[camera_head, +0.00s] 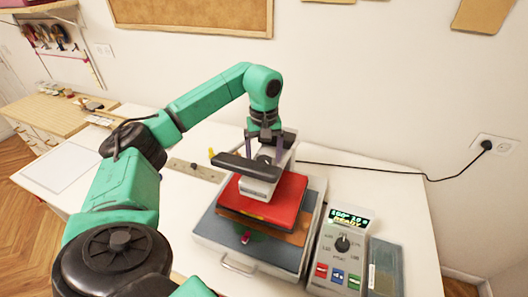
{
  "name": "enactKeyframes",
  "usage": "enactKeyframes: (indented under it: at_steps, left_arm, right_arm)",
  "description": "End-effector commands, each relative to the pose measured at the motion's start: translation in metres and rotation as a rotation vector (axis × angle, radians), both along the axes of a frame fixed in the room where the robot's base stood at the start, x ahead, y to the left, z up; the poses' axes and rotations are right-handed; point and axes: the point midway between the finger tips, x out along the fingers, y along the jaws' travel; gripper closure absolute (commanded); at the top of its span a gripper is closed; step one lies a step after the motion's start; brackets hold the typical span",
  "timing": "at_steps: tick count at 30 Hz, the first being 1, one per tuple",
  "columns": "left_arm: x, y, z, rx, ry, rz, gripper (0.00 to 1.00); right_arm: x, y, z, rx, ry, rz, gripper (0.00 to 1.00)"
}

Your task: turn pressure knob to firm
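A heat press stands on the white table, with a red upper plate (285,205) and a pale head (259,188) above it. A small dark knob (265,159) shows partly on top of the head, behind the black handle bar (246,166). My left gripper (265,152) points down over the head, its two fingers apart on either side of the knob. The handle bar and fingers hide part of the knob, so its setting cannot be read. I cannot see clear contact. My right gripper is out of view.
A control box (338,256) with a lit display, a black dial (343,243) and coloured buttons stands right of the press. A black cable (385,174) runs to the wall socket (492,147). A flat metal strip (196,170) lies left of the press.

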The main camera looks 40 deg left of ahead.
Motion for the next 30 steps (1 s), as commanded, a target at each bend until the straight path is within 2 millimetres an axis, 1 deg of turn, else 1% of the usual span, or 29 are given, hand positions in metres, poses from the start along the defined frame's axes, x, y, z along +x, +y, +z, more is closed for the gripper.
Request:
enactKeyframes:
  at_steps: [2,5,7,10,12,14,16,24,27,30]
  left_arm:
    - [0.001,0.0,0.004,0.0,-0.004,0.0,0.14]
    - [0.001,0.0,0.016,-0.001,-0.006,0.001,0.14]
    - [0.001,-0.001,0.029,-0.002,-0.006,-0.001,0.14]
    - [0.001,-0.001,0.057,-0.002,-0.008,0.0,0.14]
    - [0.001,0.0,0.082,0.002,-0.007,0.001,0.14]
    - [0.0,0.001,0.097,0.002,-0.007,0.003,0.14]
    - [0.001,0.0,0.1,0.002,-0.007,-0.001,0.14]
    - [0.001,-0.001,0.135,0.0,-0.004,-0.001,0.14]
    - [0.0,0.0,0.142,0.0,-0.003,-0.001,0.14]
    - [0.0,0.0,0.146,-0.001,-0.002,0.0,0.14]
  right_arm:
    - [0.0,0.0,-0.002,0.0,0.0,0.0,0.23]
    - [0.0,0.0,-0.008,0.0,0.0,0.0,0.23]
    - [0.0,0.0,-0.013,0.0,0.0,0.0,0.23]
    - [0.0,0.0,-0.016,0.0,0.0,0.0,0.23]
    - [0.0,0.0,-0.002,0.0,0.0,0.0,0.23]
    - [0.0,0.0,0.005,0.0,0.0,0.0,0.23]
    - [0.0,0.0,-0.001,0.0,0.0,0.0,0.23]
    - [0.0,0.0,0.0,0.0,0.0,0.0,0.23]
    - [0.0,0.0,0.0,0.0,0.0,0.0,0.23]
    - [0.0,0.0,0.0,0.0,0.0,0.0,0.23]
